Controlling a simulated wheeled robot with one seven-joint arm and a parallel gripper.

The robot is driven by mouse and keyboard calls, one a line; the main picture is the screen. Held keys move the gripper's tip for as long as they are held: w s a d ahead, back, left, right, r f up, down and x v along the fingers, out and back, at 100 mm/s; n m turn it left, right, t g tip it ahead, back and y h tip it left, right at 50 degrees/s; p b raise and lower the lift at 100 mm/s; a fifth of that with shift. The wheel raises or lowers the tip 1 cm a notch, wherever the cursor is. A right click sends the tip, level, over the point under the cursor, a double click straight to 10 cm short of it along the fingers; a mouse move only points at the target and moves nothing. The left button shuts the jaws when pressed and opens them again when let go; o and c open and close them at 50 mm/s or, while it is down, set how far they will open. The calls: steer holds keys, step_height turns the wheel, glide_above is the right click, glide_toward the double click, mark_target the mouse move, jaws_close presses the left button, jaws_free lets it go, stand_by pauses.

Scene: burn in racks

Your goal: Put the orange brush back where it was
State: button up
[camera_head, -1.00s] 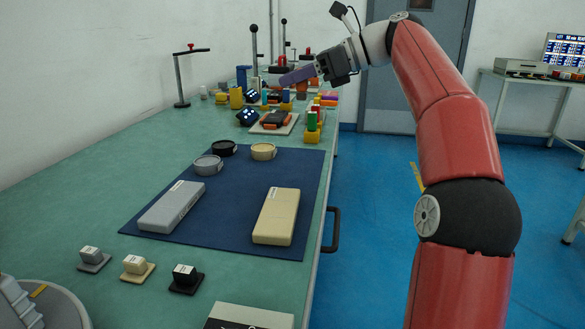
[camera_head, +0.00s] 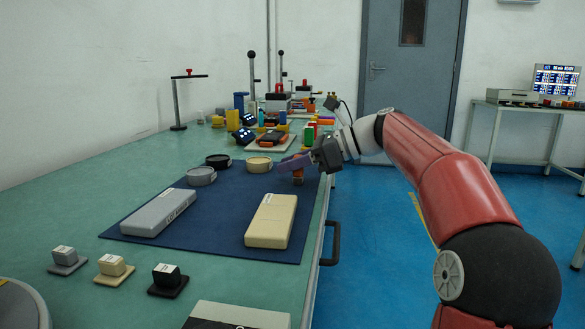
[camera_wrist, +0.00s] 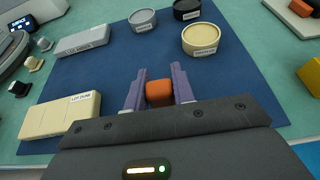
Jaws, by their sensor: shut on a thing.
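My gripper (camera_head: 290,165), with long purple fingers, is over the right edge of the blue mat (camera_head: 222,212). It also shows in the wrist view (camera_wrist: 159,72), shut on an orange piece (camera_wrist: 159,92), which I take for the orange brush. In the head view the orange brush (camera_head: 298,176) shows below the fingers. Only its orange end is plain; its lower part is hidden or too small to tell. Whether it touches the mat I cannot tell.
On the mat lie a grey case (camera_head: 160,212), a beige case (camera_head: 271,220) and grey (camera_head: 201,175), black (camera_head: 218,160) and beige (camera_head: 259,164) round tins. Small labelled blocks (camera_head: 111,265) stand in front. Coloured parts and lever presses (camera_head: 279,98) crowd the back. The mat's middle is clear.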

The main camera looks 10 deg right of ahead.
steer(key=o, duration=1)
steer(key=p+v, duration=0.2)
steer(key=v, duration=1)
steer(key=shift+p, duration=0.35)
